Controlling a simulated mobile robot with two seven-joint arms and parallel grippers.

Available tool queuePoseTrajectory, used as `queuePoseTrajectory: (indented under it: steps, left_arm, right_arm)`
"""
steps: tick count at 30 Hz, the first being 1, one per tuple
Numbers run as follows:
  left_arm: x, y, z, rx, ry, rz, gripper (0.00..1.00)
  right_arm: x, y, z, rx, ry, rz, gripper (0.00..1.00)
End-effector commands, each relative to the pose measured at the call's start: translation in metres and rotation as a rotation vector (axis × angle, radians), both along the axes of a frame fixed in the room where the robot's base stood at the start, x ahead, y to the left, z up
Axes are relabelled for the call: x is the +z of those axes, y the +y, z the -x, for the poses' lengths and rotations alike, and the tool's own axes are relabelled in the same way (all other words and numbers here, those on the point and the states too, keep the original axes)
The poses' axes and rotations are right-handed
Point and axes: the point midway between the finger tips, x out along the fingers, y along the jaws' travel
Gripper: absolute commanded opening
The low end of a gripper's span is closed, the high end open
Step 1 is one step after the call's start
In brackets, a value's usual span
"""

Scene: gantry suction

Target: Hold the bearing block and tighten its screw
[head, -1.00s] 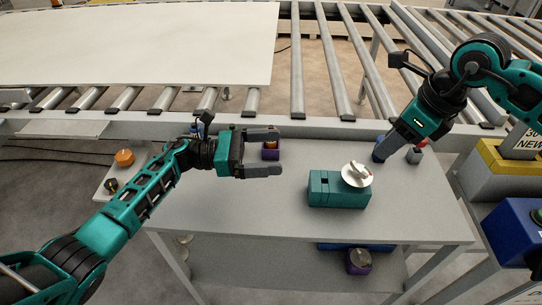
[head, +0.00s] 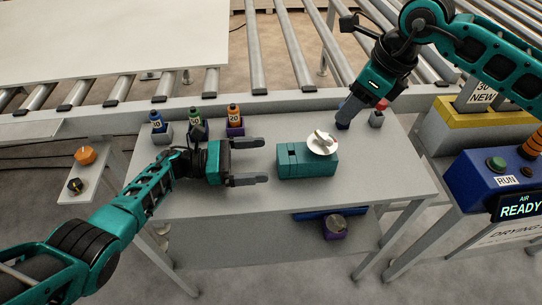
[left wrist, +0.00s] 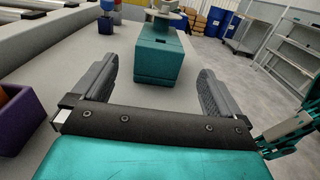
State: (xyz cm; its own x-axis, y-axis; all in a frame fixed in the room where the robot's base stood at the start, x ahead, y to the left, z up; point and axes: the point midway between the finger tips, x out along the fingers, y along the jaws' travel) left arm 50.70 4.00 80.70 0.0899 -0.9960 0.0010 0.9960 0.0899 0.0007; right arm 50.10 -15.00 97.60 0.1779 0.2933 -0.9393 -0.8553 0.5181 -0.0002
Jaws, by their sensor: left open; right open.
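The bearing block (head: 306,164) is a teal box on the grey table, with a white disc (head: 322,146) and a small pale knob-like part on its top. No screw can be made out clearly. My left gripper (head: 266,162) is open and empty, just left of the block, its fingertips pointing at the block's left end. In the left wrist view the block (left wrist: 158,62) stands ahead, between the lines of the two spread fingers (left wrist: 160,85). My right gripper (head: 346,113) is open, pointing down at the table's back edge behind the block, beside a dark blue piece; its fingertips are partly hidden.
Numbered bottles in blue, green and orange (head: 234,117) stand at the table's back left. A red-topped grey piece (head: 378,117) is right of my right gripper. The table front is clear.

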Motion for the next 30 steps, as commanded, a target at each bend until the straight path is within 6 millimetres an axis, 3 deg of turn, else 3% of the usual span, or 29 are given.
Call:
queuePoseTrajectory:
  steps: [3,9,20,30]
  left_arm:
    - [0.001,-0.019,-0.002,0.001,0.0,0.001,1.0]
    - [0.0,-0.037,-0.004,0.004,0.002,0.0,1.0]
    - [0.0,-0.041,-0.005,0.003,0.001,-0.001,0.99]
    - [0.0,-0.04,-0.005,0.003,0.001,-0.001,0.67]
  right_arm:
    - [0.0,0.0,0.0,0.0,0.0,0.0,0.43]
    - [0.0,0.0,0.0,0.0,0.0,0.0,0.43]
    - [0.0,0.0,0.0,0.0,0.0,0.0,0.43]
    - [0.0,0.0,0.0,0.0,0.0,0.0,0.43]
